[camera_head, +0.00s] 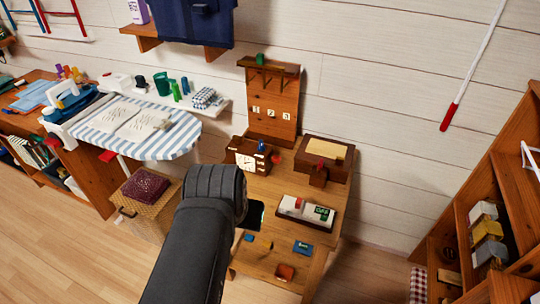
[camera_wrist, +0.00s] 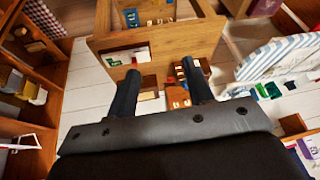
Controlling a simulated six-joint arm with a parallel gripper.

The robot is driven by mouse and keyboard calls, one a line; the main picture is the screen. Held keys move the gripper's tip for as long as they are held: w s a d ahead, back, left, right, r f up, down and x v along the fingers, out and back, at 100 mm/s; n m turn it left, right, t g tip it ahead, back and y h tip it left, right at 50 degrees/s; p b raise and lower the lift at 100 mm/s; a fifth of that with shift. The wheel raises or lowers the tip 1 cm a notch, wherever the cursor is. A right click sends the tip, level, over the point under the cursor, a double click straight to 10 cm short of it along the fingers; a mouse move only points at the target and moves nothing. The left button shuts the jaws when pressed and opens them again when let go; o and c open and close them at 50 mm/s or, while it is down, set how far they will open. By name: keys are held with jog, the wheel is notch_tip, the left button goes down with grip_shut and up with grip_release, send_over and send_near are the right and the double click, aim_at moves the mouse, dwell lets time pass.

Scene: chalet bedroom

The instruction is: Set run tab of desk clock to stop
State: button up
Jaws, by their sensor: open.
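The desk clock (camera_head: 245,160) is a brown box with a pale square face, standing on the wooden table (camera_head: 262,192) in the head view. A blue piece (camera_head: 262,146) shows at its top right and a small red piece (camera_head: 276,158) beside it. I cannot tell which part is the run tab, or its setting. In the wrist view, a dark brown shape by the right-hand finger seems to be the clock (camera_wrist: 181,72), partly covered. My gripper (camera_wrist: 161,70) is open, its two fingers apart, with nothing visible between them.
A sign block with a green OFF label (camera_head: 318,212) and a wooden tray box (camera_head: 325,155) share the table. A board numbered 1, 2, 3 (camera_head: 272,110) stands behind the clock. A striped ironing board (camera_head: 135,128) is left; shelves (camera_head: 515,200) stand right.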

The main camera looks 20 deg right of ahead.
jog(key=w+d+r+m+g, duration=0.1)
jog(key=w+d+r+m, duration=0.4)
jog(key=w, duration=0.4)
jog(key=m+g+y, duration=0.2)
jog(key=m+g, duration=0.2)
jog(key=m, duration=1.1)
send_over(277, 158)
notch_tip(277, 158, down, 10)
notch_tip(277, 158, down, 17)
jog(key=shift+w+r, duration=0.1)
